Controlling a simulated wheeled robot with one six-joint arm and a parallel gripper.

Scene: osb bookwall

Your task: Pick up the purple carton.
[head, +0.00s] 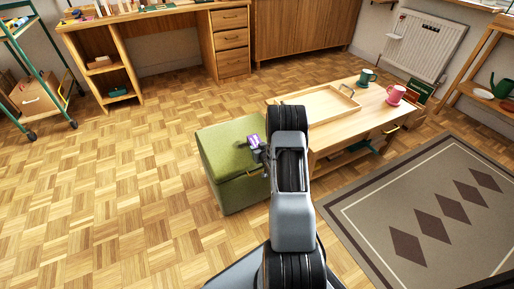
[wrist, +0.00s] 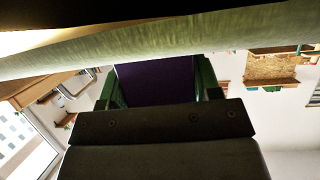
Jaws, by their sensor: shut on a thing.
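The purple carton (head: 253,140) shows small in the head view, over the top of the green ottoman (head: 222,140). My gripper (head: 257,149) is shut on the carton. In the wrist view the carton (wrist: 155,83) is a dark purple block between my two fingers, with one finger on each side. The ottoman's green surface (wrist: 170,40) runs across the top of that view, close to the carton. I cannot tell whether the carton touches the ottoman or is just clear of it. My arm hides part of the ottoman's right side.
A patterned rug (head: 430,200) lies at right. The parquet floor (head: 130,190) at left is clear.

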